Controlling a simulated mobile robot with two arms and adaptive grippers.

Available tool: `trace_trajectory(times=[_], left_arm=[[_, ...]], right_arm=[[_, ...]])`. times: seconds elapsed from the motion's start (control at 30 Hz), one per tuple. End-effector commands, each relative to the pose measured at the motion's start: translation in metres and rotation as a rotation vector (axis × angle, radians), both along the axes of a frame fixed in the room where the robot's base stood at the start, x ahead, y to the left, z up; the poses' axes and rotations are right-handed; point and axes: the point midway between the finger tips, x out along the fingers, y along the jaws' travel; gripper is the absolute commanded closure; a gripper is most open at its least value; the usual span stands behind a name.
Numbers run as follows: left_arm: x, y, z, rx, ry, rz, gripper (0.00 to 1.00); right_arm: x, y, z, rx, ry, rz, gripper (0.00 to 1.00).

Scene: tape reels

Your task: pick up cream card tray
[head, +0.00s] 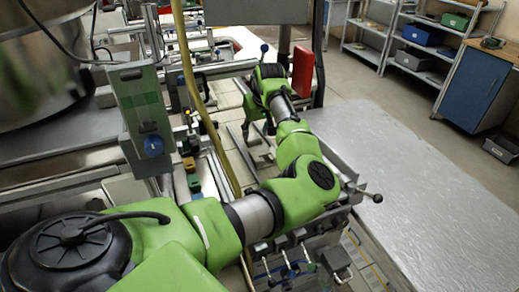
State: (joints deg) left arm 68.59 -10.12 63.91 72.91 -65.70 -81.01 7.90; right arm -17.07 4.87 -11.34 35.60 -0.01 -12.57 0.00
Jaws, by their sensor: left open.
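My left arm reaches in from the lower left, bends at the elbow and points away over the machine bench. My left gripper (257,137) is at the far end of this arm, small and partly hidden by the wrist. It is open, with its dark fingers pointing down over the bench, and I see nothing held between them. I cannot make out the cream card tray with certainty; pale flat patches lie around the gripper, but none is clearly a tray. My right gripper is not in view.
A wide silver table (430,190) with a bare top stands at the right. A red panel (303,70) and a dark post are just beyond the wrist. A yellow hose (190,75) hangs left of the gripper. Shelves and a blue cabinet (470,92) stand behind.

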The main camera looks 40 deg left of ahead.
Motion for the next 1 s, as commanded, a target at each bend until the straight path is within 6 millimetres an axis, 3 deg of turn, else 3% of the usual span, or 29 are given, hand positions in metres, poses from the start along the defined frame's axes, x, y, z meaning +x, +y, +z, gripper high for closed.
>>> trace_trajectory(times=[0.1,0.23,0.5,0.53,0.63,1.0], left_arm=[[0.002,0.008,-0.015,-0.002,0.004,-0.001,0.60],[0.005,0.013,-0.031,-0.001,0.002,0.000,0.60],[0.006,0.014,-0.036,-0.001,0.000,0.000,0.60],[0.006,0.014,-0.036,-0.001,0.000,0.000,0.62],[0.006,0.014,-0.036,-0.001,0.000,0.000,0.88],[0.006,0.015,-0.034,0.000,0.000,0.000,0.88]], right_arm=[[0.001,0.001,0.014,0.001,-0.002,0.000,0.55],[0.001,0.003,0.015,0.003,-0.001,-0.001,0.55],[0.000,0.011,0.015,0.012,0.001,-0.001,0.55],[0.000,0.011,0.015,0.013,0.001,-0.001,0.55],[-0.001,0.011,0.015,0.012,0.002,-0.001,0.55],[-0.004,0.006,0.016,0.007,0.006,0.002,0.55]])
